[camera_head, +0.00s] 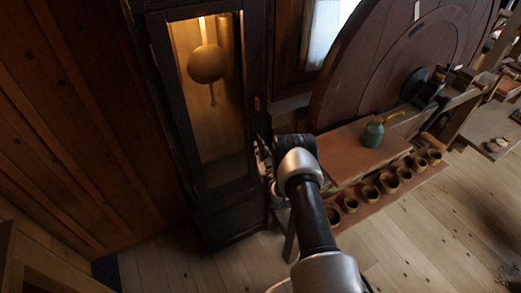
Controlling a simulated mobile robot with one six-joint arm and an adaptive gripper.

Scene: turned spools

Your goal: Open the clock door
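The tall dark clock case (225,218) stands against the wood wall, left of centre. Its glazed clock door (172,92) fills the upper front. A round pendulum (206,64) shows inside against lit pale wood. The door appears shut in its frame. A small light-brown piece (256,103), perhaps a latch or handle, is at the right edge of the case. My gripper (262,156) is beside the lower right edge of the case, below that piece. My wrist partly hides it. I cannot tell whether its fingers are open or whether they touch the case.
A bench (345,150) right of my arm holds a green oil can (373,133). Several small pots (369,193) stand on a low board beneath. A big dark wheel (385,55) rises behind. Wooden furniture (45,265) is at lower left. The front floor is clear.

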